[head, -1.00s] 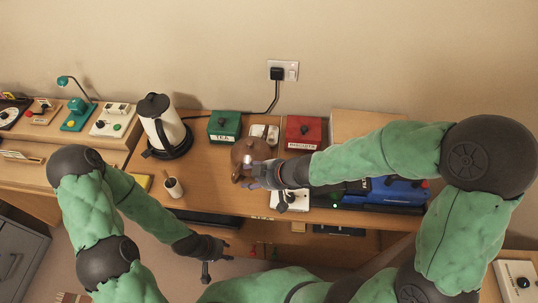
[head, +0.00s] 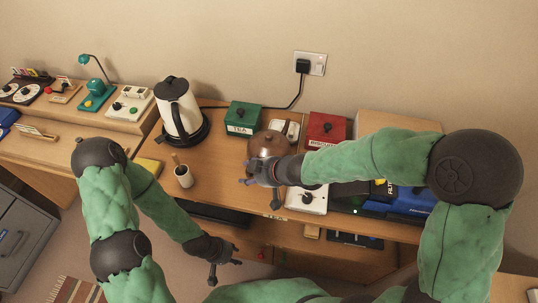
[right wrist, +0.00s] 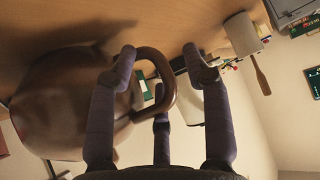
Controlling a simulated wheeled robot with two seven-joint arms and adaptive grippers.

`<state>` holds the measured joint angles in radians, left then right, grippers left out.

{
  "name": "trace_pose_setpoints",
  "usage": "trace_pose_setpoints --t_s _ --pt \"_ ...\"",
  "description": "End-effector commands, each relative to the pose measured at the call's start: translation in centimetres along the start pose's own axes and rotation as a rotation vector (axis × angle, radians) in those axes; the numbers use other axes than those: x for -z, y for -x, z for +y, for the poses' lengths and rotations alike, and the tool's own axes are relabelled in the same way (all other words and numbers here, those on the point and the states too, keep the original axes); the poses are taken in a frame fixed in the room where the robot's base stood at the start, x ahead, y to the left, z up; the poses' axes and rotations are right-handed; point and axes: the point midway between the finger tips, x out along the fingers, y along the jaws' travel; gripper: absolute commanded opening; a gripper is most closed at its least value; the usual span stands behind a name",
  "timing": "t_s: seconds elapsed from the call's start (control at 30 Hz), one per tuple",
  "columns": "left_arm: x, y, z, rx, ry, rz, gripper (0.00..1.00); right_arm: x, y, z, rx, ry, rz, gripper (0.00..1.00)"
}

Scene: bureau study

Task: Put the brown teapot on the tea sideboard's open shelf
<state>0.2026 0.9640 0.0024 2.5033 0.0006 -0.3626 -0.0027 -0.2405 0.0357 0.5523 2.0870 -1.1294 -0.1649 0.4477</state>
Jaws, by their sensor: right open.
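The brown teapot (head: 268,143) stands on the wooden sideboard top, between the green TEA box and the red box. Its round body (right wrist: 65,100) fills the left of the right wrist view. My right gripper (head: 253,179) is open at the teapot's near side. In the right wrist view, the looped handle (right wrist: 165,85) shows between the spread fingers (right wrist: 160,62); I cannot tell whether they touch it. My left gripper (head: 224,266) looks open and empty, low in front of the sideboard. An open shelf space (head: 290,258) shows below the top, partly hidden by my arms.
A white kettle (head: 180,108) on a black base stands left of the green TEA box (head: 243,118). A white cup (head: 184,177) with a stick in it is near the front edge. The red box (head: 326,129) and a blue item (head: 408,203) are right.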

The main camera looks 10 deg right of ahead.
Motion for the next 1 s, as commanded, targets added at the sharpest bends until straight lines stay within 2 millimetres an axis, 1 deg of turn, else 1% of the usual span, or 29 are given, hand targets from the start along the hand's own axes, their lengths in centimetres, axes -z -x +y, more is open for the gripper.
trace_pose_setpoints --t_s 0.03,0.1,0.43,0.47,0.5,0.57,0.6,0.63,1.0 --pt "0.03 -0.62 -0.22 0.0 0.0 0.0 0.4 -0.19 -0.75 0.0 0.0 0.001 0.0 0.49" --pt "0.03 -0.85 -0.3 0.0 0.0 0.0 0.4 -0.13 -1.15 -0.01 0.0 0.001 0.0 0.49" --pt "0.05 -0.85 -0.3 0.0 0.0 0.0 0.4 0.07 -1.32 0.03 -0.001 0.0 0.0 0.49" --pt "0.05 -0.85 -0.31 0.0 0.0 0.0 0.4 0.07 -1.32 0.03 -0.001 0.0 0.0 0.41" --pt "0.05 -0.85 -0.31 0.0 0.0 0.0 0.4 0.07 -1.32 0.03 -0.001 0.0 0.0 0.29" --pt "0.05 -0.85 -0.31 0.0 0.0 0.0 0.4 0.06 -1.32 0.03 -0.001 0.0 0.0 0.12" --pt "0.05 -0.85 -0.31 0.0 0.0 0.0 0.4 0.06 -1.32 0.03 -0.001 0.0 0.0 0.01" --pt "0.05 -0.86 -0.31 0.0 0.0 0.0 0.4 0.06 -1.32 0.03 -0.001 0.0 0.0 0.0" --pt "0.04 -0.78 -0.28 0.0 0.0 0.0 0.4 0.17 -1.24 0.05 -0.001 0.0 0.001 0.0"
